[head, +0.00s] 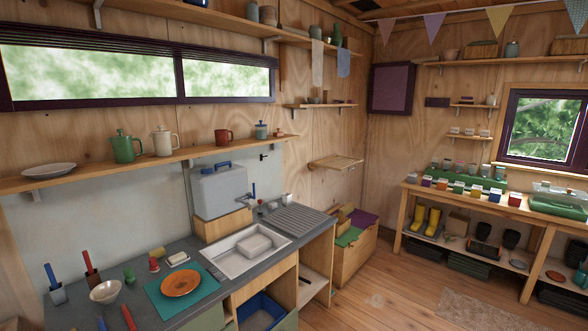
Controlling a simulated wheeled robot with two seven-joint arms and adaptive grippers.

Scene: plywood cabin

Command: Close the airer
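I cannot pick out an airer with certainty. A small pale wooden wall-mounted panel or rack (336,162) juts out level from the back wall, to the right of the sink; it may be the airer, folded out, but its details are too small to tell. A pale cloth (317,62) and a blue cloth (343,63) hang from the high shelf above it. Neither of my grippers shows in the head view.
A counter (215,262) with a sink (248,250) runs along the left. An open wooden chest (352,250) stands on the floor below the wall panel. A bench (405,219) with small boxes stands at the right. The middle floor (385,300) is clear up to a rug (480,310).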

